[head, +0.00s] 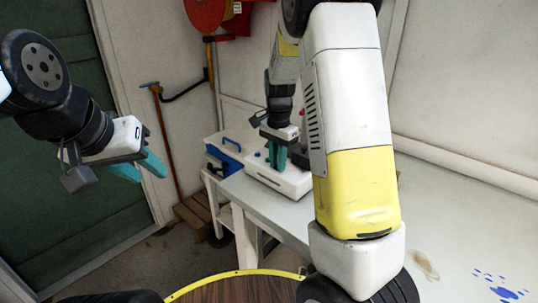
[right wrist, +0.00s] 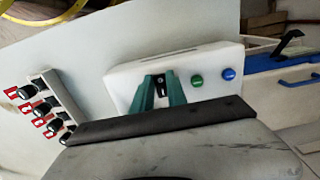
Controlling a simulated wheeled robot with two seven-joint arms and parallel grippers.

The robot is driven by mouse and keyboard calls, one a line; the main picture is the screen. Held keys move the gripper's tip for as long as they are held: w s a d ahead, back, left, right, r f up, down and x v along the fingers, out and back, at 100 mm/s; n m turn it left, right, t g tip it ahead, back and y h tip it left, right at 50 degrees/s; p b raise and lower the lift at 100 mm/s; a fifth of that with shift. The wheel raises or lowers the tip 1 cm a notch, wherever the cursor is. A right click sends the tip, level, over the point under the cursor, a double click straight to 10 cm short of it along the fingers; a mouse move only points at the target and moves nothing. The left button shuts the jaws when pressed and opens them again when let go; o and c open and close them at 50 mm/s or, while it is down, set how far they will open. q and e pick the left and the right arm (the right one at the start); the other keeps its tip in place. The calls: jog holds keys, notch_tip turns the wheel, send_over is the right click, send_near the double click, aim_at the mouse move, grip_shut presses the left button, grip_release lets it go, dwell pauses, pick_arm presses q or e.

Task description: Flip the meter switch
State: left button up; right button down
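The meter is a white box (head: 291,184) on the grey table, and it also fills the middle of the right wrist view (right wrist: 212,62). On its face is a small black switch (right wrist: 160,84) with a light lever, beside a green button (right wrist: 197,80) and a blue button (right wrist: 229,74). My right gripper (right wrist: 160,78) is over the box, its two teal fingers apart on either side of the switch. Whether they touch it, I cannot tell. In the head view my right gripper (head: 278,160) points down at the box. My left gripper (head: 145,167) is open, empty and far from the box.
A blue-and-white box (head: 232,145) stands beside the meter. A row of black knobs with red labels (right wrist: 45,110) lies to the left in the right wrist view. My right arm hides part of the table (head: 450,230), whose right side is mostly clear.

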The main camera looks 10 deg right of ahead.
jog(key=shift+w+d+g+y, duration=0.2)
jog(key=shift+d+g+y, duration=0.1)
jog(key=shift+g+y, duration=0.35)
jog(key=shift+r+g+y, duration=0.15)
jog(key=shift+g+y, duration=0.2)
jog(key=shift+y, duration=0.3)
jog(key=c, duration=1.3)
grip_release()
jog(key=v, duration=0.8)
